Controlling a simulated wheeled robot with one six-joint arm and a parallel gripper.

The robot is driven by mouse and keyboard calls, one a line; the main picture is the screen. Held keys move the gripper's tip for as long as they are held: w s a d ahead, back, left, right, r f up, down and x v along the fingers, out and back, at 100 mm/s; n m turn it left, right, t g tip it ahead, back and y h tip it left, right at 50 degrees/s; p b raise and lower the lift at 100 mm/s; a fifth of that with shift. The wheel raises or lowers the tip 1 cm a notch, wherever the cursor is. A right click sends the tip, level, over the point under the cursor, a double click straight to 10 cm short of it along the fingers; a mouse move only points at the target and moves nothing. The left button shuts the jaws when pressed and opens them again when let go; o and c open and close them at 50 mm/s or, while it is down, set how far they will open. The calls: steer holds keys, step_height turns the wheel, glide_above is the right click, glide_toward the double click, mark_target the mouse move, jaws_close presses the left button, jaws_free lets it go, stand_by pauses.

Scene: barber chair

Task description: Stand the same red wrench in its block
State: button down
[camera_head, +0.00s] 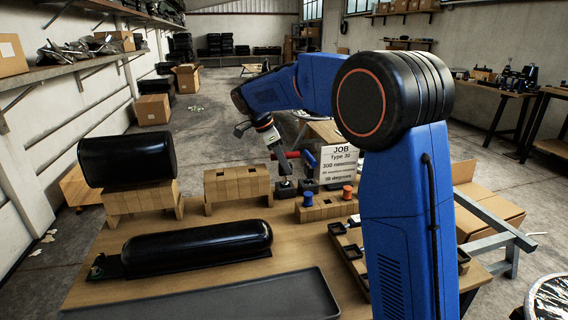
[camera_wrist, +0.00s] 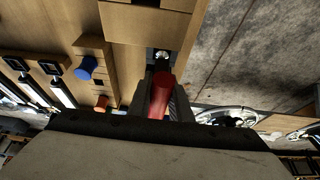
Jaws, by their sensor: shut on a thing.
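My gripper (camera_wrist: 162,100) is shut on the red wrench, whose red handle (camera_wrist: 158,95) shows between the jaws in the wrist view. The rest of the wrench is hidden by the jaws. A low wooden block (camera_head: 325,208) carries a blue-topped piece (camera_head: 347,192) and an orange-topped piece (camera_head: 308,199). It stands to the right of and nearer than my gripper. I cannot tell which hole belongs to the wrench.
A wooden stand (camera_head: 237,184) with square holes is left of my gripper. A white job sign (camera_head: 338,164) stands close on the right. A black cylinder (camera_head: 127,160) rests on another stand. A long black roll (camera_head: 197,247) and a dark tray (camera_head: 215,299) lie in front.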

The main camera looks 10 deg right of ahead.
steer(key=shift+f, duration=0.75)
stand_by(0.4)
steer(key=c, duration=1.5)
jaws_free()
steer(key=shift+c, duration=0.2)
